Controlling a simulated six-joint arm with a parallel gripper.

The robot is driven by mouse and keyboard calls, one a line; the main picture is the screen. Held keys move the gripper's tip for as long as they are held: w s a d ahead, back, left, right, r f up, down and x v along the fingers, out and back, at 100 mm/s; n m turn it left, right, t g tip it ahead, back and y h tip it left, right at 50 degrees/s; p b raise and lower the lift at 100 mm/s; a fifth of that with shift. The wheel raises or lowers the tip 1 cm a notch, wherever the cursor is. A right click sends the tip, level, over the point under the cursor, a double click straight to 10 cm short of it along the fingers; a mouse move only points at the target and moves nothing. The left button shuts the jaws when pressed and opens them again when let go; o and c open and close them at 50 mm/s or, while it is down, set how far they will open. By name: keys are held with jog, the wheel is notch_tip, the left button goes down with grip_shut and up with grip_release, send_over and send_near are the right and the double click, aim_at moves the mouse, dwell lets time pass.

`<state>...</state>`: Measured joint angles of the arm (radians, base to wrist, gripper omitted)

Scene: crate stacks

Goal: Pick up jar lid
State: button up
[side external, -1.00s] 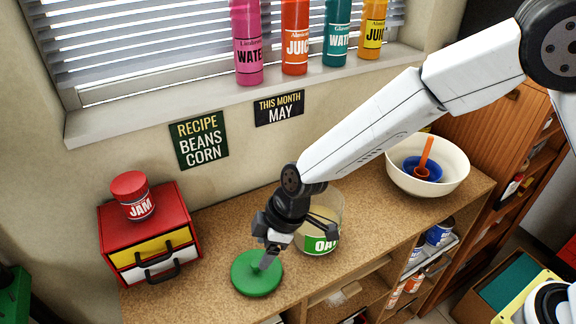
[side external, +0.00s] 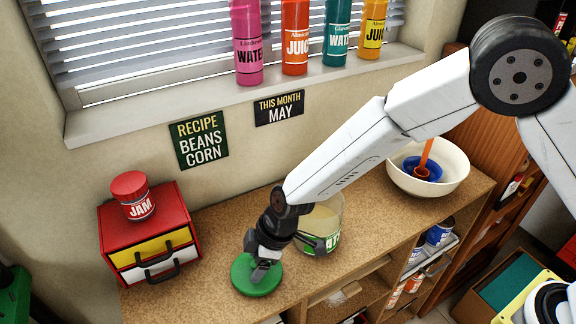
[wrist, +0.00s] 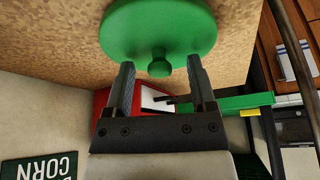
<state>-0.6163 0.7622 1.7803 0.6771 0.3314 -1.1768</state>
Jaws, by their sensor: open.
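The jar lid (side external: 243,284) is a round green disc lying on the brown speckled counter. Its small knob (wrist: 159,67) shows in the wrist view, where the lid (wrist: 125,30) fills the top. My gripper (side external: 262,268) is over the lid in the side view and hides part of it. In the wrist view my gripper (wrist: 161,75) is open, with one finger on each side of the knob near the tips. I cannot tell whether the fingers touch it. The glass jar (side external: 333,213) with a green label stands behind my gripper, partly hidden by it.
A red drawer box (side external: 110,229) with a jam jar (side external: 133,196) on top stands at the left. A cream bowl (side external: 452,176) with a blue item and an orange handle is at the right. Bottles line the sill (side external: 110,125). The counter (side external: 215,240) left of the lid is clear.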

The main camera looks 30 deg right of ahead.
grip_shut()
jog(key=shift+r, duration=0.1)
dwell(0.3)
jog(key=shift+r, duration=0.9)
jog(key=s+d+r, duration=0.7)
jog(key=s+r, duration=0.4)
jog(key=shift+s+d, duration=0.3)
jog(key=shift+s, duration=0.1)
